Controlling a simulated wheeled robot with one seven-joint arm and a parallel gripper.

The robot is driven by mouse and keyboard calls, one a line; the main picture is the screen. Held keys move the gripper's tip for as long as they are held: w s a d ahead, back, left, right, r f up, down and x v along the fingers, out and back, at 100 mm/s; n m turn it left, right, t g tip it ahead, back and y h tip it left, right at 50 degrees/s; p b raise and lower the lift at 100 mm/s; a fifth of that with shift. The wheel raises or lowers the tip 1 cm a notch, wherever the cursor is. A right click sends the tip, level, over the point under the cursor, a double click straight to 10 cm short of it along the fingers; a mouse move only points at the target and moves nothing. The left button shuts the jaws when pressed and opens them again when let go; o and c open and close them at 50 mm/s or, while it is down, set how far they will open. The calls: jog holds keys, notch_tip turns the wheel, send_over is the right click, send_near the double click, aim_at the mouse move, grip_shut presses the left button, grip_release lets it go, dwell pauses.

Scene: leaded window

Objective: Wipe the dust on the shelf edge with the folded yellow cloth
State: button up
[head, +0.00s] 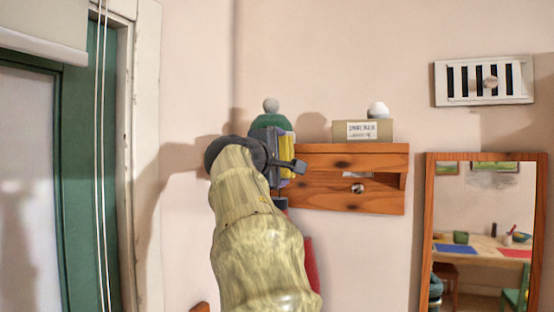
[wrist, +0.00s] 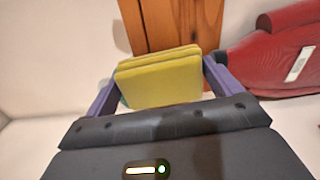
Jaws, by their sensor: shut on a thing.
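My gripper (wrist: 162,80) is shut on the folded yellow cloth (wrist: 160,84), which sits between its two purple fingers in the wrist view. In the head view my gripper (head: 284,156) is at the left end of the wooden shelf (head: 365,161), and a strip of the yellow cloth (head: 288,148) shows there. My arm and gripper hide the shelf's left end. In the wrist view orange-brown wood (wrist: 185,22) lies just beyond the cloth. I cannot tell whether the cloth touches it. I cannot make out dust on the shelf edge.
A labelled box (head: 362,131) and a white round thing (head: 377,109) are on top of the shelf. A green thing with a grey knob (head: 270,119) is behind my gripper. A red thing (wrist: 275,55) lies close at right. A mirror (head: 485,235) hangs right; a vent (head: 484,80) is above.

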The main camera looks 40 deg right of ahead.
jog(key=shift+w+d, duration=0.1)
dwell(0.3)
jog(key=shift+w+a+p, duration=0.1)
jog(key=shift+w+a, duration=0.15)
jog(key=shift+w, duration=0.4)
jog(key=shift+w+a+p, duration=0.1)
jog(key=shift+w+a, duration=0.2)
jog(key=shift+w, duration=0.3)
jog(key=shift+w+a+p, duration=0.1)
jog(key=shift+w+a, duration=0.15)
jog(key=shift+w, duration=0.4)
jog(key=shift+f, duration=0.1)
jog(key=b+v, duration=0.2)
jog(key=v, duration=0.4)
jog(key=shift+b, duration=0.3)
jog(key=b+v, duration=0.1)
jog(key=v, duration=0.2)
